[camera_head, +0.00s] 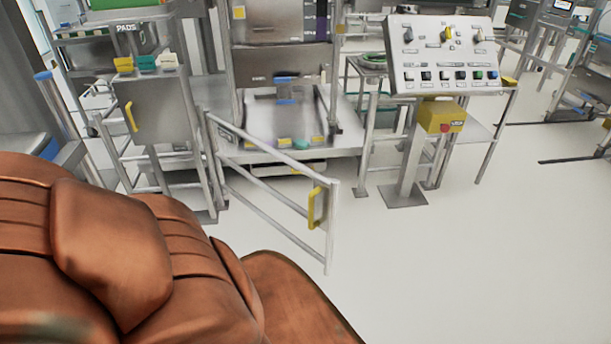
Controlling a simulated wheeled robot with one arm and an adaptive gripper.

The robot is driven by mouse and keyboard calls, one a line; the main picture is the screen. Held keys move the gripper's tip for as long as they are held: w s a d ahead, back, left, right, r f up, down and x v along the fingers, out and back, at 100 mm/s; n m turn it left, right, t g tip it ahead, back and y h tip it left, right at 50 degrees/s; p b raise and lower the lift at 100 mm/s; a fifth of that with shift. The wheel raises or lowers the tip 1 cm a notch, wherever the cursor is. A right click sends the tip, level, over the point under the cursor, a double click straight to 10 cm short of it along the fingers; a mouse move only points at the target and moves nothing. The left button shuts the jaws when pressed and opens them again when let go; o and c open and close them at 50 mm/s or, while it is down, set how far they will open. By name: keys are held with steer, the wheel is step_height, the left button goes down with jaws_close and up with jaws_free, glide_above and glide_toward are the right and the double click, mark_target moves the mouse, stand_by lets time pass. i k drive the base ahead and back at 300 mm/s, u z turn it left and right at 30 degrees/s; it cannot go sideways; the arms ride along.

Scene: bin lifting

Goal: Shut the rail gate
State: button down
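The rail gate (331,228) is a frame of pale metal rails with a yellow handle (316,206) on a plate near its free end. It stands open, swung out from the left post (211,150) toward me over the floor. Its free end is clear of the right rail post (366,150), leaving a gap in front of the lift platform (345,137). My gripper is not in view. Nothing is seen touching the gate or its handle.
A control panel (445,55) on a pedestal with a yellow box (441,116) stands right of the gap. A metal panel with another yellow handle (131,117) is at left. Large copper-coloured parts fill the lower left. The floor at right is clear.

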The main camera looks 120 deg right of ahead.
mark_target(323, 200)
steer(key=k, duration=1.15)
steer(key=z, duration=1.7)
